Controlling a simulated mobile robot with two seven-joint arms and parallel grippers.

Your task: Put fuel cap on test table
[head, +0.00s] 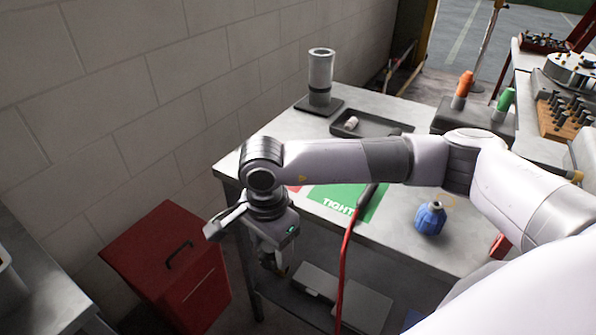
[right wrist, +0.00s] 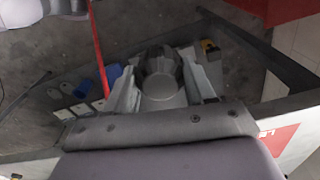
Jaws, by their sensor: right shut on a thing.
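My right gripper (head: 276,264) is low beside the table's front left corner, pointing down below the tabletop. In the right wrist view its two fingers (right wrist: 163,88) are shut on a rounded grey and dark thing (right wrist: 160,64). It is mostly hidden in the head view, and I cannot tell for sure whether it is the fuel cap. The grey table (head: 390,235) carries a green mat (head: 328,198) lettered "TIGHT". A blue ribbed, rounded thing (head: 430,219) with a pale loop stands on its right part. My left gripper is not in view.
A red cabinet (head: 165,262) stands left of the table by the brick wall. A metal cylinder on a stand (head: 320,75) and a dark tray (head: 372,126) are at the table's back. A red hose (head: 347,245) hangs over the front edge. Boxes (head: 345,295) lie on the lower shelf.

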